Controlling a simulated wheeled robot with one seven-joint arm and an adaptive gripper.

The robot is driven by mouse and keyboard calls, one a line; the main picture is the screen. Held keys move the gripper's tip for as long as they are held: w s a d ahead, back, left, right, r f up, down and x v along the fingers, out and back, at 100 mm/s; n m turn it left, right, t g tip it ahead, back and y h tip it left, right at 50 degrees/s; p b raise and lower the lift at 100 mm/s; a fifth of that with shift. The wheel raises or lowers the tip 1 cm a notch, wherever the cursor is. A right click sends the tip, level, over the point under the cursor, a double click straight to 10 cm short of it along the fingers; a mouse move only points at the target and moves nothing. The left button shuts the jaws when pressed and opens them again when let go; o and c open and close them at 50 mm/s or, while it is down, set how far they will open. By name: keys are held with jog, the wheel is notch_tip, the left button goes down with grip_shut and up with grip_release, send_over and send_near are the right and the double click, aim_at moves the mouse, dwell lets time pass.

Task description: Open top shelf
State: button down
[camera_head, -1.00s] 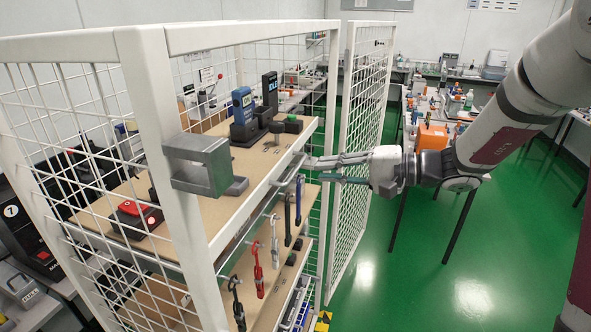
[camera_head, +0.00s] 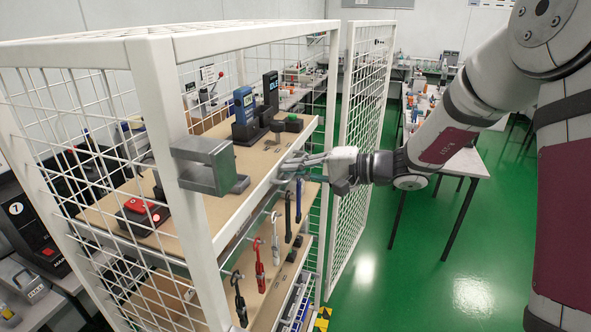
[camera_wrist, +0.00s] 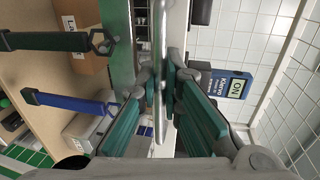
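The top shelf (camera_head: 262,166) is a wooden board with a white front edge inside a white mesh cage. A metal bar handle (camera_wrist: 161,70) runs along its front edge; in the head view my fingers largely cover it. My gripper (camera_head: 284,168) is at this handle from the right. In the wrist view my gripper (camera_wrist: 161,88) has its teal-padded fingers on either side of the bar, with narrow gaps beside it, so it looks open around the bar. Contact at the fingertips is hard to tell. On the shelf stand a blue tester (camera_head: 244,108), a dark tester (camera_head: 270,92) and a red device (camera_head: 141,215).
A grey metal block (camera_head: 207,166) sits on the cage's front post. The mesh door (camera_head: 358,150) stands open behind my gripper. Clamps hang below the top shelf, including a red one (camera_head: 260,263). Green floor (camera_head: 430,285) is clear at right.

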jog(key=f+p+v, duration=0.1)
jog(key=f+v, duration=0.1)
jog(key=v, duration=0.9)
jog(key=d+f+p+v, duration=0.1)
jog(key=f+v, duration=0.2)
jog(key=v, duration=0.8)
jog(key=shift+s+d, duration=0.35)
jog(key=shift+s, duration=0.1)
jog(key=shift+r, duration=0.1)
jog(key=c, duration=2)
grip_release()
jog(key=v, duration=1.2)
